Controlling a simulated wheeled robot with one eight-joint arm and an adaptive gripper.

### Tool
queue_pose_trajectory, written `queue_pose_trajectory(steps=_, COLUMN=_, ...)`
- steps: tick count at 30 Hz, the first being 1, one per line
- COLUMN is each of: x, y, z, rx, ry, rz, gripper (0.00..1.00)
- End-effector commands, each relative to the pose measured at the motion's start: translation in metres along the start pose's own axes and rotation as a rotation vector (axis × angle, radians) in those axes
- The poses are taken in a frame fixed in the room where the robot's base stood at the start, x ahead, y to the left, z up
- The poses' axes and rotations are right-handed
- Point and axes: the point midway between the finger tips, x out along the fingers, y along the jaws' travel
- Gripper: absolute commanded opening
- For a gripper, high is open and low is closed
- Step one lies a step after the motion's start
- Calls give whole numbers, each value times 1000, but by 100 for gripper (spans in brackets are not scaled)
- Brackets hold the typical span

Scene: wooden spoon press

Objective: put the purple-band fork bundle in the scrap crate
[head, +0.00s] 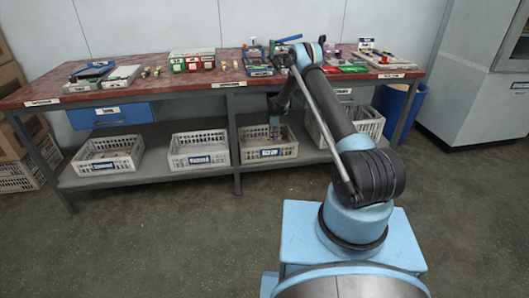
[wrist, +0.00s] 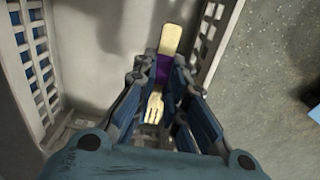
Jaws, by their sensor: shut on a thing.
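The purple-band fork bundle (wrist: 164,72) is pale wooden, with a purple band around its middle and tines toward the bottom of the wrist view. My gripper (wrist: 161,68) is shut on it at the band. In the head view my gripper (head: 274,124) points down at the third crate from the left (head: 262,155) on the lower shelf. The wrist view shows this crate's slatted walls (wrist: 211,28) on both sides of the bundle. The bundle seems to hang above the crate floor; the exact height is unclear. The crate's label is too small to read.
Two more white crates stand to the left on the shelf, one far left (head: 88,167) and one middle (head: 182,163). Another crate (head: 369,122) is partly behind my arm. The red bench top (head: 130,88) above carries several trays and items. The floor in front is clear.

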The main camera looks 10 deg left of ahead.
Motion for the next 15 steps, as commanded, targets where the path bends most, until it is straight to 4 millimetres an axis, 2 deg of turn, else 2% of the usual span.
queue_pose_trajectory(steps=7, x=16, y=8, z=16, rx=-11, ry=0, rz=0, gripper=0)
queue_pose_trajectory(steps=15, x=58, y=7, z=19, rx=-8, ry=0, rz=1, gripper=0)
